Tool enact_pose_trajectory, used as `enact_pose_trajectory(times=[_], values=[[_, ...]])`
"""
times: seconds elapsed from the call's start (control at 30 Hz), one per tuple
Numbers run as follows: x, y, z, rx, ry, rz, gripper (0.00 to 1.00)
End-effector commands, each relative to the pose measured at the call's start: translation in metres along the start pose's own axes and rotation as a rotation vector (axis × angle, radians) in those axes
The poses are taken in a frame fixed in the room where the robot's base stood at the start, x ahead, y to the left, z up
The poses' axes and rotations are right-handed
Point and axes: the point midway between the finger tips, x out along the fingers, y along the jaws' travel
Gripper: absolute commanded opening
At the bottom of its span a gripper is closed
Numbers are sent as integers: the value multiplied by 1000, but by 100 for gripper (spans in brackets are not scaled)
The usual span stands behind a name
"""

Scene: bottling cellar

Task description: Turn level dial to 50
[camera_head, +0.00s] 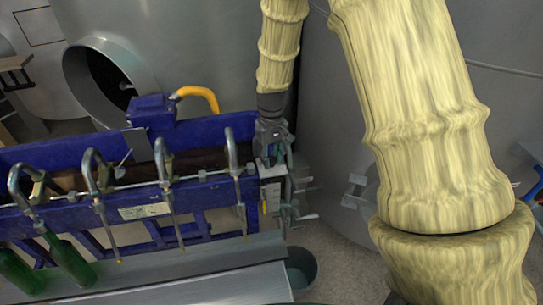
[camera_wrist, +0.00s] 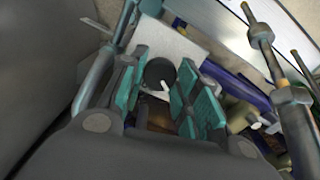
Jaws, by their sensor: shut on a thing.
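The level dial (camera_wrist: 160,72) is a round dark knob with a white pointer mark, in front of a pale plate (camera_wrist: 146,37) in the wrist view. My gripper (camera_wrist: 157,88) has its teal-padded fingers on either side of the dial and is shut on it. In the head view my gripper (camera_head: 274,155) reaches down to the right end of the blue filling machine (camera_head: 195,187). A pale scale plate (camera_head: 270,196) shows just below it. The dial is hidden there by my gripper, and I cannot read its setting.
Bent metal filling spouts (camera_head: 163,170) line the machine's front. Green bottles (camera_head: 70,262) stand at the lower left. A yellow hose (camera_head: 200,96) rises from the blue box (camera_head: 151,110) on top. Large grey tanks (camera_head: 210,45) stand close behind. A dark bucket (camera_head: 301,267) sits below.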

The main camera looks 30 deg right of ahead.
Motion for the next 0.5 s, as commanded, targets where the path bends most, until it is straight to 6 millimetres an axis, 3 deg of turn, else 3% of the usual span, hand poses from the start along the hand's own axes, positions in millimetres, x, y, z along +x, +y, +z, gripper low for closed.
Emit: enact_pose_trajectory(times=[0.5], values=[[-1, 0, -1, -54, 2, 1, 8]])
